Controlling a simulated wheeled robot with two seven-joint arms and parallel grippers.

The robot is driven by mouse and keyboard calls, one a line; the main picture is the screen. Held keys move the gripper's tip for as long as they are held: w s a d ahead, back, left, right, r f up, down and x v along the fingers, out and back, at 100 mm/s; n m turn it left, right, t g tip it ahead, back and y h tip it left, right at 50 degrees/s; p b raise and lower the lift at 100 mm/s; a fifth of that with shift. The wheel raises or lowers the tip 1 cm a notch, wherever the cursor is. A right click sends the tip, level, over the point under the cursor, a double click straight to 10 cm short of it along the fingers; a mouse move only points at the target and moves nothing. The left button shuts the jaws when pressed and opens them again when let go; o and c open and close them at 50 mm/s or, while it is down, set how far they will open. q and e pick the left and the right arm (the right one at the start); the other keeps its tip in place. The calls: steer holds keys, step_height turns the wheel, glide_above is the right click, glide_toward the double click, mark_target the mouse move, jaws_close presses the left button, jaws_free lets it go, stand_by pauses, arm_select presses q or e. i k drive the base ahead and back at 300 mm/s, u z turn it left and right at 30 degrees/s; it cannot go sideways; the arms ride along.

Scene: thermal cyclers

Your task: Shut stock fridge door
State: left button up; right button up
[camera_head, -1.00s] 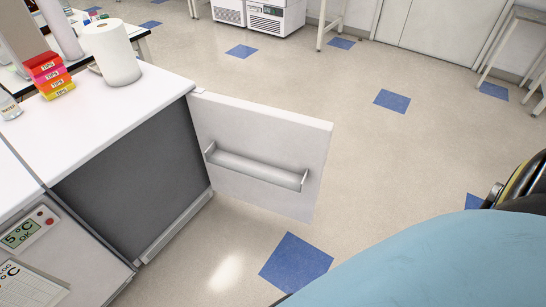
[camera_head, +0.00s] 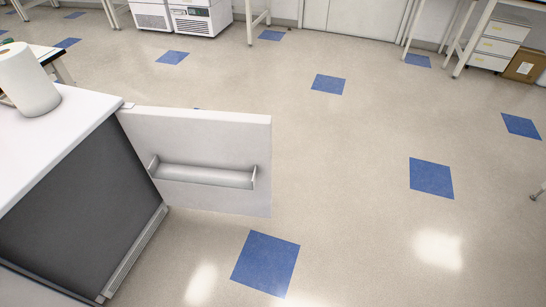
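The stock fridge door (camera_head: 200,136) stands wide open in the head view, left of centre. It is a white panel with a door shelf (camera_head: 203,175) on the face toward me. It hinges at the right end of the white-topped fridge unit (camera_head: 75,205), whose dark grey side or interior shows at the lower left. Neither of my grippers is in view, so I cannot see where they are relative to the door.
A paper towel roll (camera_head: 27,80) stands on the white worktop (camera_head: 80,115). The speckled floor with blue tiles (camera_head: 431,178) is clear to the right of the door. White appliances (camera_head: 185,17) and a drawer unit (camera_head: 497,42) stand far back.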

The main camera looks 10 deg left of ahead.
mark_target(207, 160)
steer(key=z, duration=0.7)
steer(key=i, duration=4.1)
steer(key=u, duration=4.35)
steer(key=i, duration=1)
steer(key=u, duration=0.2)
steer(key=k, duration=0.45)
